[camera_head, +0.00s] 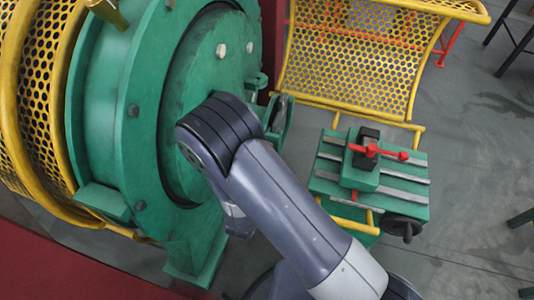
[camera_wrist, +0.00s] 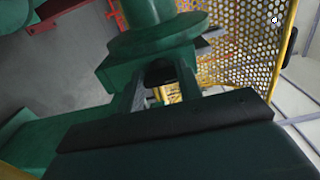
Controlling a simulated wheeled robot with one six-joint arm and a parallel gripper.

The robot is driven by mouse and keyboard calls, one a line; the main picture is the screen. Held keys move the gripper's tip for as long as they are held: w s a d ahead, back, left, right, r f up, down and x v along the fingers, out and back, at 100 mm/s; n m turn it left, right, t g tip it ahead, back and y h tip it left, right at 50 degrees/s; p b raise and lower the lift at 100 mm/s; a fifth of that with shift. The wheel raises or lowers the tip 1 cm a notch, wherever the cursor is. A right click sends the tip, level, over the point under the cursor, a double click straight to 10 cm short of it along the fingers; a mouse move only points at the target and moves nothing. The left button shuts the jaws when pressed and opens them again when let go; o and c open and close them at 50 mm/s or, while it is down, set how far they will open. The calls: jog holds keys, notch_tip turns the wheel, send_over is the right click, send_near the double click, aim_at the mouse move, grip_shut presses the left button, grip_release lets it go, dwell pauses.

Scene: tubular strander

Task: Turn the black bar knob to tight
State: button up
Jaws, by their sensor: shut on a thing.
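The black bar knob (camera_wrist: 160,71) shows in the wrist view as a small dark piece in front of a green block under a round green disc (camera_wrist: 155,38). My gripper (camera_wrist: 160,82) has one finger on each side of it and is shut on it. Much of the knob is hidden by the fingers, and I see no tight mark, so its turn angle cannot be told. In the head view my own arm covers the gripper and the knob, in front of the large green round housing (camera_head: 145,110).
A yellow perforated guard (camera_head: 350,60) stands at the back; it also shows in the wrist view (camera_wrist: 240,50). A green slotted table (camera_head: 400,183) with a red handle (camera_head: 370,150) and a black handwheel (camera_head: 403,226) is right of my arm.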

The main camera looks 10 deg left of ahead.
jog(key=o, duration=1)
jog(key=shift+s, duration=0.1)
jog(key=s, duration=1)
jog(key=shift+s+a, duration=0.3)
jog(key=shift+a, duration=0.1)
jog(key=shift+w, duration=0.1)
jog(key=w, duration=1)
jog(key=shift+w+d, duration=0.3)
jog(key=shift+d, duration=0.1)
